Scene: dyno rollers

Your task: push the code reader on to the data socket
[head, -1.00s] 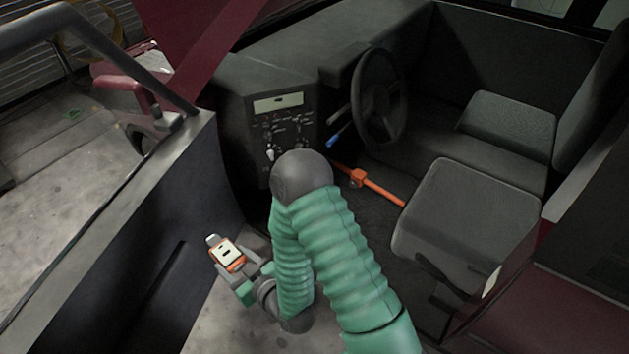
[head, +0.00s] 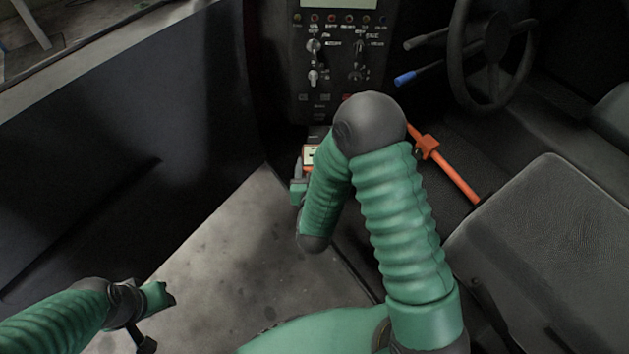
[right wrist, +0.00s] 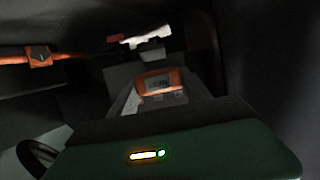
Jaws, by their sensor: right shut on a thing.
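The code reader (head: 310,155), orange with a pale face, shows partly in the head view below the dash panel. My right arm hides part of it. My right gripper (head: 299,173) is shut on it. In the right wrist view the code reader (right wrist: 158,84) sits ahead of the green gripper body, its orange rim and small display facing the camera. I cannot make out the data socket for sure in either view. My left gripper (head: 155,320) is at the bottom left of the head view, well away from the code reader; its jaw opening is unclear.
The dash panel (head: 335,60) with knobs rises behind the code reader. An orange lever (head: 455,175) and the seat (head: 550,230) lie to the right. The dark door (head: 110,170) is on the left. Bare floor (head: 220,250) shows between door and seat.

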